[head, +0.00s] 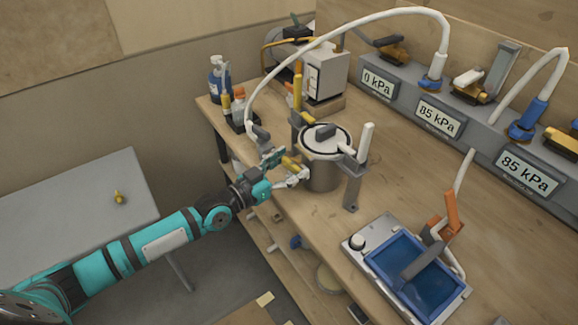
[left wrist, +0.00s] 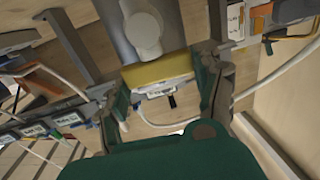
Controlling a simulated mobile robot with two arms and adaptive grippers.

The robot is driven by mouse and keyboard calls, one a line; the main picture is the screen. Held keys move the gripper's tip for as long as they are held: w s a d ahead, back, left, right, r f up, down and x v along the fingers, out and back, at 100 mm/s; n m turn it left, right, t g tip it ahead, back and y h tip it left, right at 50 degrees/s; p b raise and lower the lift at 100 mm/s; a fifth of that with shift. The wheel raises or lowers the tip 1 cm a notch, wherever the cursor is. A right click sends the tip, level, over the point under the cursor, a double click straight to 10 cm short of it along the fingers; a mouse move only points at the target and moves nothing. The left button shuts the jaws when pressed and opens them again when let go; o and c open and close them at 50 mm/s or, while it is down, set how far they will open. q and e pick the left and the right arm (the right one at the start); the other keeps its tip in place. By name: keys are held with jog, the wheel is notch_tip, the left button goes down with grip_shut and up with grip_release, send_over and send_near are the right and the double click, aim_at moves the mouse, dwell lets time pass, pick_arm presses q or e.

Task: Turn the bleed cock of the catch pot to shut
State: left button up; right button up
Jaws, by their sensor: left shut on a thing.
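The catch pot (head: 322,174) is a round metal vessel with a pale lid, standing near the front edge of the wooden bench. The yellow handle of its bleed cock (head: 293,164) is on its left side. My left gripper (head: 287,173) reaches in from the left and is shut on this handle. In the left wrist view the yellow handle (left wrist: 158,71) lies crosswise between the two fingers (left wrist: 165,88), with the grey pot just beyond. The fingers hide the handle's ends, and I cannot tell how far the cock is turned. My right gripper is not in view.
A white hose arches over the pot to a grey manifold with gauges reading 0 kPa (head: 378,83), 85 kPa (head: 438,117) and 85 kPa (head: 527,177). A grey post (head: 354,185) stands right of the pot. A blue tray (head: 460,291) sits at the front. Bottles (head: 218,82) stand at the back left.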

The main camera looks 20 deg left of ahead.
pick_arm(q)
jog(key=o, duration=1.2)
jog(key=v, duration=1.2)
jog(key=shift+s, duration=0.1)
